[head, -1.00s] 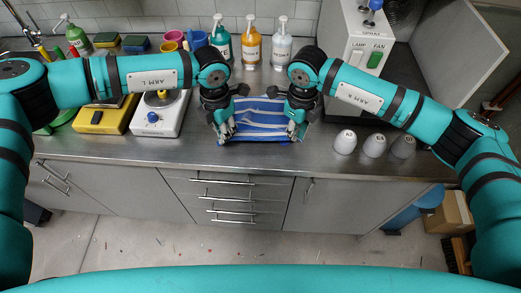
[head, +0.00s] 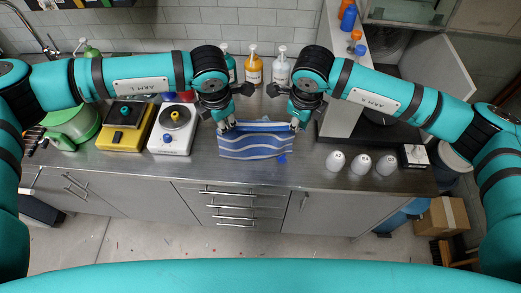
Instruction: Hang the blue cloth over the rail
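The blue cloth (head: 255,146) with white stripes is spread between my two grippers in the middle of the head view and hangs down over the steel bench. My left gripper (head: 227,127) is at its upper left corner and appears shut on it. My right gripper (head: 294,124) is at its upper right corner and also appears shut on it. I cannot make out the rail.
Several pump bottles, one of them orange (head: 253,68), stand behind the cloth. A white device (head: 172,138) and a yellow device (head: 122,138) stand to the left. Several white cups (head: 361,164) stand to the right. The bench front (head: 255,175) is clear.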

